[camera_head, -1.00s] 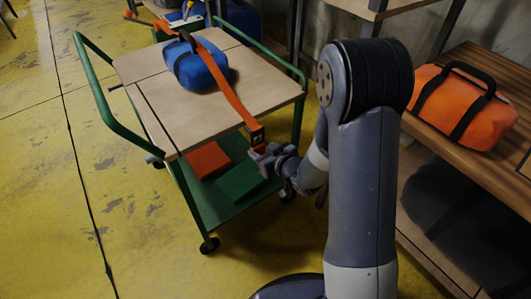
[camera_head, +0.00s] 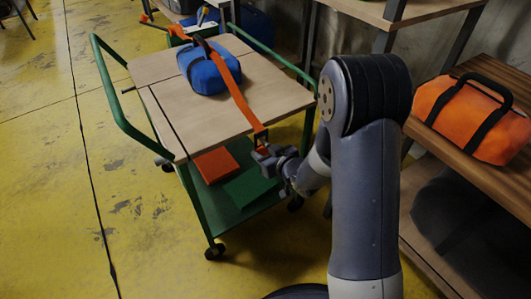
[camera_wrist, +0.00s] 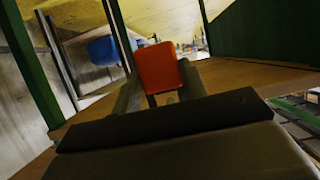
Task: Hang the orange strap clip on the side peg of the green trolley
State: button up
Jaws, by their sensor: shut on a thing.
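The green trolley (camera_head: 118,107) has a pale wooden top (camera_head: 165,97) and a lower green shelf. A short dark stub, which looks like the side peg (camera_head: 126,90), sticks out from its left side. The orange strap (camera_head: 236,92) runs from the back, past a blue bag (camera_head: 200,73) on the top, to a clip (camera_head: 261,137) with a dark frame at the front edge. My gripper (camera_head: 268,154) is shut on the clip end, just beyond the trolley's front edge. In the wrist view, an orange piece (camera_wrist: 159,67) sits between my fingers. The exact grip is too small to tell.
An orange box (camera_head: 215,165) and a green box (camera_head: 250,186) lie on the lower shelf. A wooden shelf (camera_head: 440,152) with an orange bag (camera_head: 472,117) stands at the right. Yellow floor (camera_head: 60,190) left of the trolley is clear.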

dwell(0.3)
jog(key=o, duration=1.1)
jog(key=p+v, duration=0.1)
jog(key=v, duration=1)
jog(key=shift+w, duration=0.1)
